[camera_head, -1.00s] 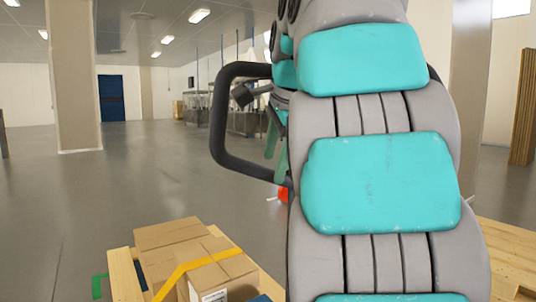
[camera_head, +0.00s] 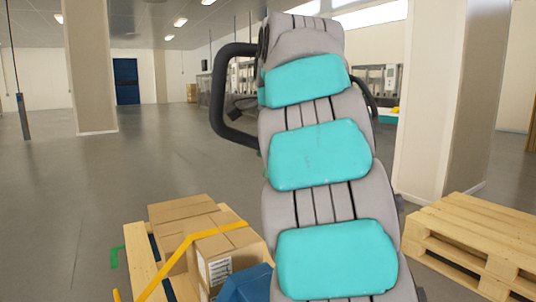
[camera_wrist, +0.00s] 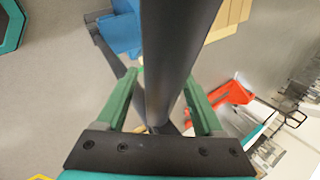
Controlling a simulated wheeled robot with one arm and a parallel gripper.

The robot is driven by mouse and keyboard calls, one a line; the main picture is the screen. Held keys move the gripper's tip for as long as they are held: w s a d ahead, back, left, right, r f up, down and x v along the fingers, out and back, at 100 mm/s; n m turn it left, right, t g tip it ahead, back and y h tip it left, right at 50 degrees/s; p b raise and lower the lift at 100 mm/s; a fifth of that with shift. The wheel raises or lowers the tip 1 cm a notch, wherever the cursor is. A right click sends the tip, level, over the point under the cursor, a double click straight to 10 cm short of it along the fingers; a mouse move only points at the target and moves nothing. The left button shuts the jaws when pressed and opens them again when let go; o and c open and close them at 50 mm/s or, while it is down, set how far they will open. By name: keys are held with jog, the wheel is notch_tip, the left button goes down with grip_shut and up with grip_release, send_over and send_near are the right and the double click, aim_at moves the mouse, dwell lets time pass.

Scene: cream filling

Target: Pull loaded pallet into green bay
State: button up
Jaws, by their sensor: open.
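Brown cartons (camera_head: 185,222) with a yellow strap lie on a wooden pallet (camera_head: 140,265) at the lower left of the head view. A blue part (camera_head: 248,284), seemingly of a pallet truck, shows in front of them. A black looped handle (camera_head: 218,100) stands behind my arm, which hides much of it. In the wrist view, my gripper (camera_wrist: 165,78) is open, its green fingers either side of a thick dark bar (camera_wrist: 172,60); I cannot tell whether they touch it. A green mark (camera_head: 116,257) lies on the floor left of the pallet.
An empty wooden pallet (camera_head: 475,235) lies at the right. A pillar (camera_head: 440,100) stands behind it and another (camera_head: 92,65) at the left. The grey floor at the left and centre is clear. An orange-red part (camera_wrist: 232,93) shows beside the bar.

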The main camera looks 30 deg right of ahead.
grip_shut()
dwell(0.4)
dwell(0.9)
jog(key=c, duration=0.7)
grip_release()
grip_shut()
jog(key=shift+f, duration=0.1)
